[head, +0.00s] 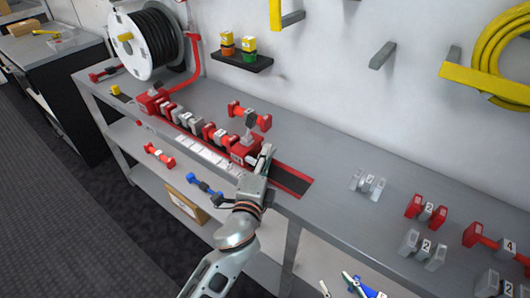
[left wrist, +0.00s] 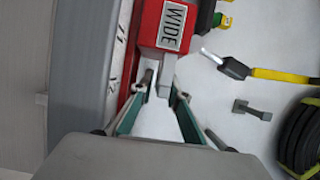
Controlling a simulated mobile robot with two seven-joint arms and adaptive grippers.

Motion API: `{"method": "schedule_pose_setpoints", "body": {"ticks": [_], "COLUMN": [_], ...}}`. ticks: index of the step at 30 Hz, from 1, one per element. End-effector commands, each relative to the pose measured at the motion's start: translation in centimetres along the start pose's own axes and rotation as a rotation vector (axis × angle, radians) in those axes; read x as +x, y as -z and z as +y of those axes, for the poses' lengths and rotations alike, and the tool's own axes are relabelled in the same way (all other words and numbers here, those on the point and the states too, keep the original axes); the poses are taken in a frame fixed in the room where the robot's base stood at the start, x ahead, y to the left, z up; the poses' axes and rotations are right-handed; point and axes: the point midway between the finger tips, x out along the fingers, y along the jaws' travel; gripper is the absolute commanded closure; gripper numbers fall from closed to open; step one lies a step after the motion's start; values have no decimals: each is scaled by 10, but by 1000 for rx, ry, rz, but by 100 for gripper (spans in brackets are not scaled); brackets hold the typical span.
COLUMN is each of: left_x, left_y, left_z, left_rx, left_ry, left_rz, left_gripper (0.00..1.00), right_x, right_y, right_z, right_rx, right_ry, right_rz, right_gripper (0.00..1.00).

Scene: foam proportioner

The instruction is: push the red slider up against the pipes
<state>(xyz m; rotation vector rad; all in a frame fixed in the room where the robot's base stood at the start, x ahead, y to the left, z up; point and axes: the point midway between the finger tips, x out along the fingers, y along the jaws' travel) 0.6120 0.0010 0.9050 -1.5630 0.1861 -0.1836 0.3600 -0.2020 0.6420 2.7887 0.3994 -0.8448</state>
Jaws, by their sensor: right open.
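The red slider (head: 242,149) sits on the red-edged track on the bench. It also shows in the left wrist view as a red block (left wrist: 180,10) labelled WIDE, with a grey tab (left wrist: 166,72) below. The red and grey pipes (head: 189,122) lie in a row to its left; any gap is too small to judge. My left gripper (head: 266,157) is at the slider's right side. Its fingers (left wrist: 165,88) stand apart with the tab between their tips; I cannot tell whether they grip it. My right gripper (head: 340,284) is open at the bottom edge.
A red end block (head: 152,101) closes the track's left end. A red-and-grey part (head: 249,116) lies behind the slider. Loose grey and red fittings (head: 425,210) stand on the right. The track's dark bed (head: 291,181) is clear right of the slider. A hose reel (head: 146,42) stands behind.

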Motion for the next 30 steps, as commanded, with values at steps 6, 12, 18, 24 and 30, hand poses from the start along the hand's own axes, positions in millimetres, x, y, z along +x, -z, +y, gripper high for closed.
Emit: {"method": "schedule_pose_setpoints", "body": {"ticks": [6, 12, 18, 24, 30], "left_x": [0, 0, 14, 29, 34], "left_y": [0, -1, -33, -70, -82], "left_z": [0, 0, -4, -3, -2], "left_rx": [0, 1, 7, 4, 3], "left_ry": [0, 0, 1, 1, 3], "left_rz": [0, 0, -2, -2, -7], "left_gripper": [100, 100, 100, 100, 100], "right_x": [-2, -2, -9, -14, -14], "right_y": [-2, -2, 13, 25, 27], "right_z": [-1, -1, 2, 4, 4], "right_rx": [1, 1, -1, -2, -2], "right_ry": [1, 1, -1, -3, -3], "right_rz": [-5, -4, 4, 12, 14], "right_gripper": [59, 59, 59, 59, 59]}}
